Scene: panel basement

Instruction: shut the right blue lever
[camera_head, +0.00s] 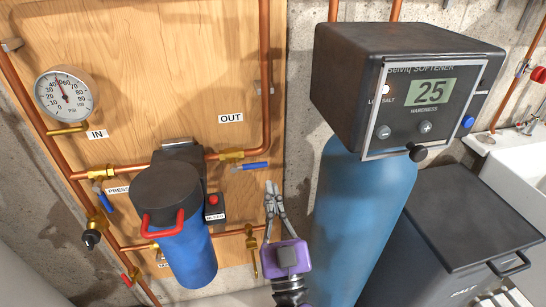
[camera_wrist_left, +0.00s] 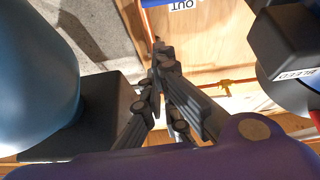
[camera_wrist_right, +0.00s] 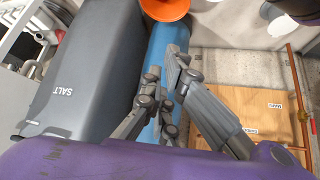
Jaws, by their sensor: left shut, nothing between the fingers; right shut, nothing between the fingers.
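The right blue lever (camera_head: 254,166) sits on a brass valve (camera_head: 231,156) in the copper pipe below the OUT label. It points right, roughly along the pipe. My left gripper (camera_head: 271,187) is shut and empty, its fingertips a little below and right of the lever's tip, apart from it in the picture. In the left wrist view my left gripper (camera_wrist_left: 157,45) is closed in front of the board; a blue strip shows at the top edge, too cropped to identify. My right gripper (camera_wrist_right: 176,58) is shut and empty, seen only in the right wrist view.
A second blue lever (camera_head: 103,199) is on the left pipe. The blue filter (camera_head: 188,254) with a red handle stands left of my gripper. The softener tank (camera_head: 362,200) and its control box (camera_head: 400,85) stand right. A dark salt bin (camera_head: 460,220) is beyond.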

